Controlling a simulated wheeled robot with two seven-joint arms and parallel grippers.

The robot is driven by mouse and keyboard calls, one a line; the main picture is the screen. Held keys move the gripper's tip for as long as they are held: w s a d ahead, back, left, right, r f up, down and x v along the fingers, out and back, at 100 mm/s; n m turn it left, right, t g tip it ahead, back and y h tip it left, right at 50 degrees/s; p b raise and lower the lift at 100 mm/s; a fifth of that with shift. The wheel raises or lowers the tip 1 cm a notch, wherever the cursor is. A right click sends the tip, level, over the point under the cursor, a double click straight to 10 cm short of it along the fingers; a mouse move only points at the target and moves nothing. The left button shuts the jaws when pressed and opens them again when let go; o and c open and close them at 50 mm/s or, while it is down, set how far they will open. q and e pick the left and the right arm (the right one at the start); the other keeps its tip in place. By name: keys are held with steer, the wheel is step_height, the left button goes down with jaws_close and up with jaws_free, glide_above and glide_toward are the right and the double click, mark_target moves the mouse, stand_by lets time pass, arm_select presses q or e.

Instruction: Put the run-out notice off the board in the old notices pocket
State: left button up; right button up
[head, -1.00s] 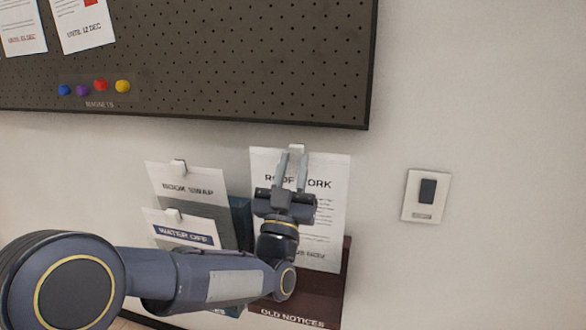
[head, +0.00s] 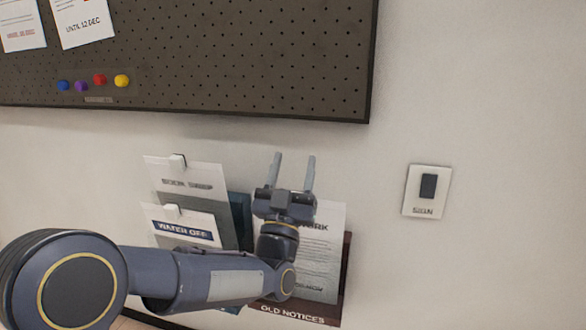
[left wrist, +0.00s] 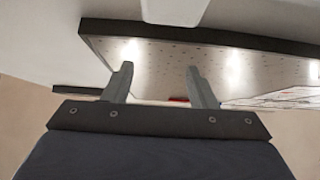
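The roof work notice (head: 322,245) is a white sheet standing in the dark red old notices pocket (head: 344,275) on the wall, low in the head view. My left gripper (head: 291,160) is in front of and above the pocket, fingers pointing up and spread, with nothing between them. Its wrist hides part of the sheet. In the left wrist view the open fingers (left wrist: 160,85) show empty too. The dark pegboard (head: 250,60) is above, with two white notices (head: 85,20) (head: 20,25) at its upper left. My right gripper is not in view.
Several coloured magnets (head: 100,79) sit on the board's lower left. A wall switch (head: 427,190) is at the right; the wall between is clear.

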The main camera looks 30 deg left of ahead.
arm_select(q)
steer(key=v, duration=0.7)
steer(key=shift+s+f, duration=0.25)
steer(key=shift+s, duration=0.05)
steer(key=shift+d, duration=0.15)
stand_by(0.4)
